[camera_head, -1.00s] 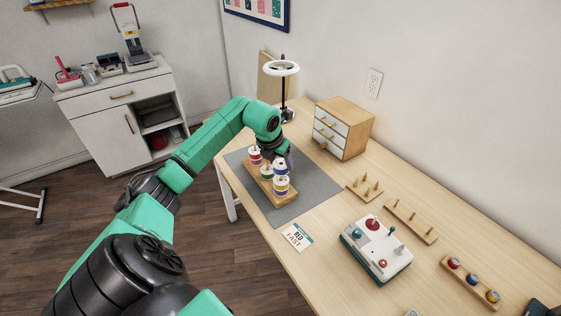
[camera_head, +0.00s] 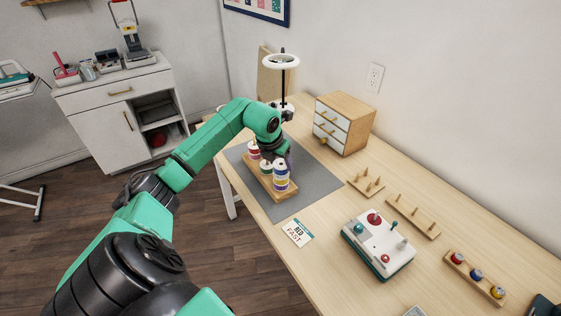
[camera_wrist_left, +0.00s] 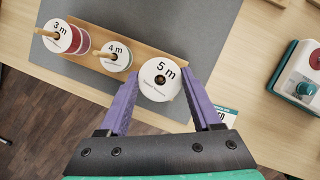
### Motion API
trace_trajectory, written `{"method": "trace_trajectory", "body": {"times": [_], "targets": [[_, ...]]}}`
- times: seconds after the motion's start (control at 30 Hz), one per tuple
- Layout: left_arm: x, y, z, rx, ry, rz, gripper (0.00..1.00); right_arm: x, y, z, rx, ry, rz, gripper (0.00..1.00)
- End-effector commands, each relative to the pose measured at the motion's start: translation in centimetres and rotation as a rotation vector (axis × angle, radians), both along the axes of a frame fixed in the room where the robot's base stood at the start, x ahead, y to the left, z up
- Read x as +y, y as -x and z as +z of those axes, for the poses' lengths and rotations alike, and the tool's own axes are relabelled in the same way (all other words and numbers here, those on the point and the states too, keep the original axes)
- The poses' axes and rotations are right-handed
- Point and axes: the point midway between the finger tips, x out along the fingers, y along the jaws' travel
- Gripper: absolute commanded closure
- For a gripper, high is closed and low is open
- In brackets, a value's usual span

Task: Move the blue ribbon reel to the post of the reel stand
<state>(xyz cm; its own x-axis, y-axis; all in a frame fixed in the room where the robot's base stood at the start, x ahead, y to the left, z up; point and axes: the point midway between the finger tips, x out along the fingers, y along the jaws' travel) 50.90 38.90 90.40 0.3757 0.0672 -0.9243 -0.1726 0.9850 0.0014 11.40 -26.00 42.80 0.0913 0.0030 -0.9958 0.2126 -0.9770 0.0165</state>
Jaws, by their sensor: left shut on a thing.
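The blue ribbon reel (camera_head: 280,169) is white-topped with a blue band and stands at the near end of the reel stand. Its top, marked 5 m, shows in the left wrist view (camera_wrist_left: 160,79). My left gripper (camera_wrist_left: 160,77) is shut on it, one purple finger on each side. Another coloured band (camera_head: 281,186) shows directly beneath it; I cannot tell whether they touch. The wooden reel stand (camera_wrist_left: 93,62) also carries a red reel marked 3 m (camera_wrist_left: 66,37) and a reel marked 4 m (camera_wrist_left: 116,56), both with posts rising through them. My right gripper is not in view.
The stand lies on a grey mat (camera_head: 312,180). A ring lamp (camera_head: 282,62) and a small drawer cabinet (camera_head: 344,122) stand behind. To the right are peg racks (camera_head: 412,215), a white machine (camera_head: 378,245) and a spool rack (camera_head: 474,278). A card (camera_head: 298,232) lies at the table edge.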

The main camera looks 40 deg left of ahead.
Motion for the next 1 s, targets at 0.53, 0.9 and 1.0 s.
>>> {"method": "trace_trajectory", "body": {"times": [0.53,0.9,1.0], "targets": [[0.0,0.0,-0.2,0.000,-0.001,0.000,0.00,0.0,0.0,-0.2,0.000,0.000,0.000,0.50],[-0.2,2.0,4.7,-0.006,-0.008,0.000,0.00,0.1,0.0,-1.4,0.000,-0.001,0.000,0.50],[-0.4,3.2,7.6,-0.006,-0.007,0.000,0.00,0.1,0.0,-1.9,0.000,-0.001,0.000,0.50]]}}
